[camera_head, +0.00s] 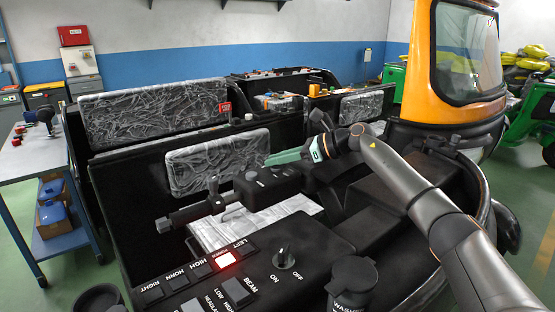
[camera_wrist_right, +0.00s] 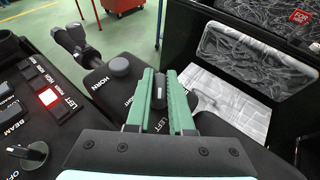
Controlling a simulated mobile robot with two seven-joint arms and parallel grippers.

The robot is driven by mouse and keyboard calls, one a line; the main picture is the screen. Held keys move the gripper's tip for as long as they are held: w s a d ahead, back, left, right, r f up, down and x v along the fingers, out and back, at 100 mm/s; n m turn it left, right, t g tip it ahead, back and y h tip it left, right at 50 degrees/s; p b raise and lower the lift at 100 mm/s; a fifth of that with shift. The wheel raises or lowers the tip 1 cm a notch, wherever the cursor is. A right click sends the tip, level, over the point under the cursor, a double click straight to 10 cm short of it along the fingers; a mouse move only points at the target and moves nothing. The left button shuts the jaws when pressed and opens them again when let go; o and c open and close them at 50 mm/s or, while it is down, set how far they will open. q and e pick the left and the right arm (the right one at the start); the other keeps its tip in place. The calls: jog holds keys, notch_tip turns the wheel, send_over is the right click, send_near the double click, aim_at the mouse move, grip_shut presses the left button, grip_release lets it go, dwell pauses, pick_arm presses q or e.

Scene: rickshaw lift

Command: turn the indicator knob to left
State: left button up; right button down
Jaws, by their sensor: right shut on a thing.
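The handlebar pod (camera_head: 265,188) is a black housing on the handlebar, with a round horn button (camera_wrist_right: 119,66) and white lettering. The indicator knob (camera_wrist_right: 159,90) is a small dark piece on top of this pod, seen between my green fingers in the right wrist view. My right gripper (camera_wrist_right: 160,100) is shut on it, one finger on each side. The word LEFT shows on the pod near the right finger. In the head view my right gripper (camera_head: 286,157) reaches over the pod from the right. My left gripper is not in view.
The dashboard (camera_head: 318,262) in front has a row of labelled buttons, one lit red (camera_head: 225,260), and an ON/OFF key switch (camera_head: 284,256). Plastic-covered seat backs (camera_head: 155,113) stand behind the pod. The orange-framed windscreen (camera_head: 468,50) rises at the right.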

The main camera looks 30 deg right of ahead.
jog(key=c, duration=0.8)
grip_release()
jog(key=b+v, duration=0.2)
jog(key=v, duration=1)
jog(key=shift+s+d+r, duration=0.15)
jog(key=shift+s, duration=0.05)
